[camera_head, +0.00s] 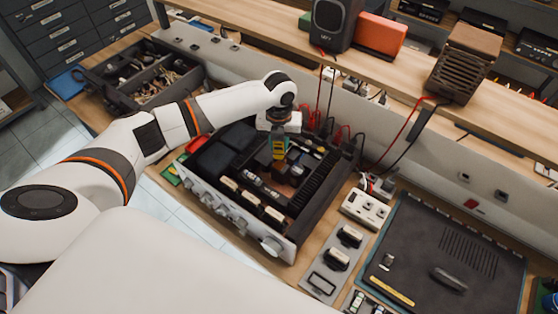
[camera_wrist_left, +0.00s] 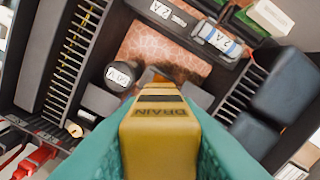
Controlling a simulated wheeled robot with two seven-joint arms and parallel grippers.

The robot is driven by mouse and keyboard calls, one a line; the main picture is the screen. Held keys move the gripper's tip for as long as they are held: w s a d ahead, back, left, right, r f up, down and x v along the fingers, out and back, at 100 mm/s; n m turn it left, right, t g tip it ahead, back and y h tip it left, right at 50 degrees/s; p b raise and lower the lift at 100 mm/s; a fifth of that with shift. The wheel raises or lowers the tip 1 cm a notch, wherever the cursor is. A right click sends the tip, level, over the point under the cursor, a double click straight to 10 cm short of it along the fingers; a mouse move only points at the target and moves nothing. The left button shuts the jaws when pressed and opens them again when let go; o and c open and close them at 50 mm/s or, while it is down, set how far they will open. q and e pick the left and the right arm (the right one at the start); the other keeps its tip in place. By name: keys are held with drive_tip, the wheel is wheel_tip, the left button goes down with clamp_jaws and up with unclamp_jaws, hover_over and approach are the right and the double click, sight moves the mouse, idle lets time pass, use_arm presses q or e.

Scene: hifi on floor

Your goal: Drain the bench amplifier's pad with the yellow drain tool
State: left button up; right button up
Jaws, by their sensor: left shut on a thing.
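The bench amplifier (camera_head: 208,192) sits on the wooden bench with its top open. Black fins, dark blocks and labelled parts show inside it. My left gripper (camera_head: 279,136) is above the open amplifier, shut on the yellow drain tool (camera_head: 279,149), which points down into it. In the left wrist view the tool (camera_wrist_left: 160,145), marked DRAIN, lies between teal fingers. Its tip overlaps a copper-coloured patterned surface (camera_wrist_left: 160,48) beside a labelled black cylinder (camera_wrist_left: 118,76). Whether the tip touches anything, and which part is the pad, I cannot tell. My right gripper is not in view.
Red and black leads (camera_head: 341,132) run behind the amplifier. A white socket strip (camera_head: 365,209), a grey plate with black parts (camera_head: 323,281) and a dark mat (camera_head: 408,225) lie to the right. A parts box (camera_head: 113,92) stands at left. A shelf (camera_head: 245,27) runs along the back.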

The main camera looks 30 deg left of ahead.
use_arm(q)
drive_tip(key=shift+r+p, duration=1.25)
drive_tip(key=shift+r, duration=0.65)
drive_tip(key=shift+f, duration=0.1)
